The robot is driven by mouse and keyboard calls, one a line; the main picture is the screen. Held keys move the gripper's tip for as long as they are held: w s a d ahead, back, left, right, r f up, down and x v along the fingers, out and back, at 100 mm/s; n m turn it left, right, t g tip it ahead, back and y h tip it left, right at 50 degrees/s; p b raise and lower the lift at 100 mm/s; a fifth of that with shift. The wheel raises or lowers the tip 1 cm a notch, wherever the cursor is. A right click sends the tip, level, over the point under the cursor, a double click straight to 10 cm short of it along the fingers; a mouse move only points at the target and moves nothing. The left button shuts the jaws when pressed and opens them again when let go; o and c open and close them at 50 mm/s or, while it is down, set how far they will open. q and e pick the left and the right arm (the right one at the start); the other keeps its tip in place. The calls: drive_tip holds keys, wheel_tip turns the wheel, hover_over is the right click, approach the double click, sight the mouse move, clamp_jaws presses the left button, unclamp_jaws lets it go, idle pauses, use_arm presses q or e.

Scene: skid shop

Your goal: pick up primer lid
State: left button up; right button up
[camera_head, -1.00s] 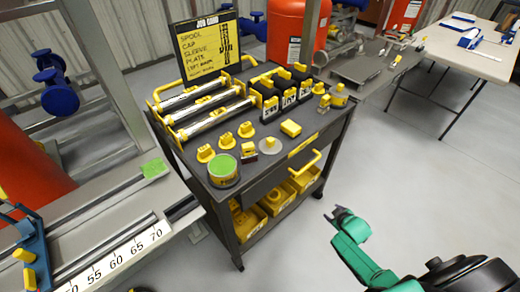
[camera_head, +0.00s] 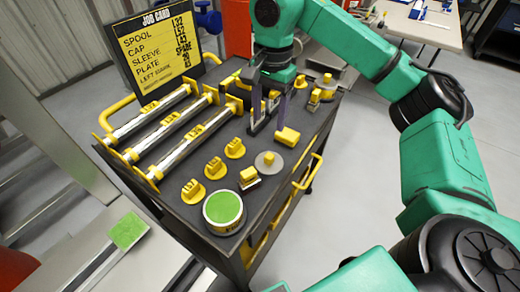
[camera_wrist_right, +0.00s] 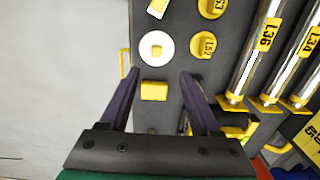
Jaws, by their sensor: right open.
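A pale grey disc with a yellow knob, which looks like the primer lid (camera_head: 263,167), lies flat on the dark cart top. In the right wrist view the lid (camera_wrist_right: 146,49) lies just beyond my fingertips. A round tin with a green top and yellow side (camera_head: 223,208) stands at the cart's near corner. My right gripper (camera_head: 267,122) is open and points down over the cart, behind the lid. In the wrist view nothing is held between its fingers (camera_wrist_right: 161,76). My left gripper is out of view.
A yellow block (camera_head: 288,136) sits close to the fingers and the lid. Several yellow caps (camera_head: 215,168) stand left of the lid. Silver tubes (camera_head: 185,125) lie in yellow holders. The job card (camera_head: 155,50) stands behind. A yellow handle (camera_head: 308,172) juts from the cart's right side.

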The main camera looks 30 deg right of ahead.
hover_over(269, 157)
drive_tip(key=f, duration=0.6)
drive_tip(key=shift+s+d+f+p, duration=0.15)
drive_tip(key=shift+s+f+p, duration=0.2)
drive_tip(key=shift+s+f, duration=0.05)
drive_tip(key=f, duration=0.2)
drive_tip(key=f+p, duration=0.1)
drive_tip(key=f, duration=0.3)
drive_tip(key=shift+w+f, duration=0.35)
drive_tip(key=shift+f, duration=0.35)
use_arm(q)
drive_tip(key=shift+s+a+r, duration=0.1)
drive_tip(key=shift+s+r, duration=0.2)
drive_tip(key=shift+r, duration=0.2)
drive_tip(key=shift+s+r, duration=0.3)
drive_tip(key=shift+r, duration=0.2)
use_arm(e)
clamp_jaws()
